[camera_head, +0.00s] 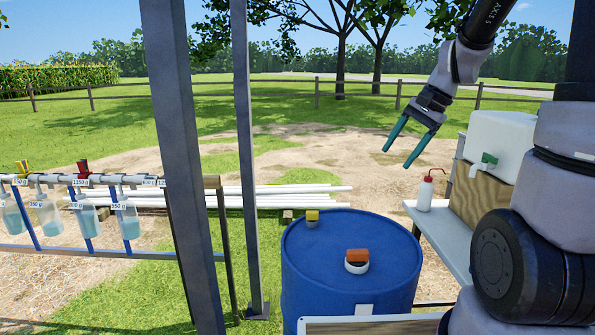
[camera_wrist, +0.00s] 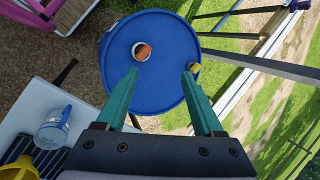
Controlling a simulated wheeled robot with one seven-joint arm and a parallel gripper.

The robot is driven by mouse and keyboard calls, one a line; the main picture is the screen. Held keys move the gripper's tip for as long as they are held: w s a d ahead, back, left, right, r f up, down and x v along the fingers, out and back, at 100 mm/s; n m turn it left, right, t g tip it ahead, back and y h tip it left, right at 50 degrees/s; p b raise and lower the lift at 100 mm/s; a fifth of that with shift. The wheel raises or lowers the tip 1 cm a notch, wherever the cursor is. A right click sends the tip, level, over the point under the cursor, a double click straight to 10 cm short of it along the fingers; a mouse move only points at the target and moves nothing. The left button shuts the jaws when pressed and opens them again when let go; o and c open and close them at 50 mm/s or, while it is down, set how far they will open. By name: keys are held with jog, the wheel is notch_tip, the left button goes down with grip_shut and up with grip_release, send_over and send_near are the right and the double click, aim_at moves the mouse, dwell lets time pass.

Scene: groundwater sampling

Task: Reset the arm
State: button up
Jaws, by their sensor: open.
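My gripper (camera_head: 409,147) is open and empty, raised in the air at the upper right in the head view, with its teal fingers pointing down and to the left. In the wrist view, the gripper (camera_wrist: 160,77) has its two fingers apart with nothing between them. The blue drum (camera_wrist: 160,65) lies beneath the fingers there, with clear air between. My arm bends down from above at the right of the head view.
The drum (camera_head: 340,300) bears an orange-capped opening (camera_head: 357,261) and a yellow cap (camera_head: 312,217). A red-topped wash bottle (camera_head: 425,193) and a white tank (camera_head: 492,140) stand at right. Metal posts (camera_head: 183,150) and a rail with hanging bottles (camera_head: 128,220) are at left.

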jog(key=s+r+n+t+h, duration=0.2)
jog(key=s+r+n+t, duration=0.3)
jog(key=s+r, duration=0.6)
jog(key=shift+s+r+h, duration=0.25)
jog(key=shift+s+h, duration=0.15)
jog(key=shift+s, duration=1.2)
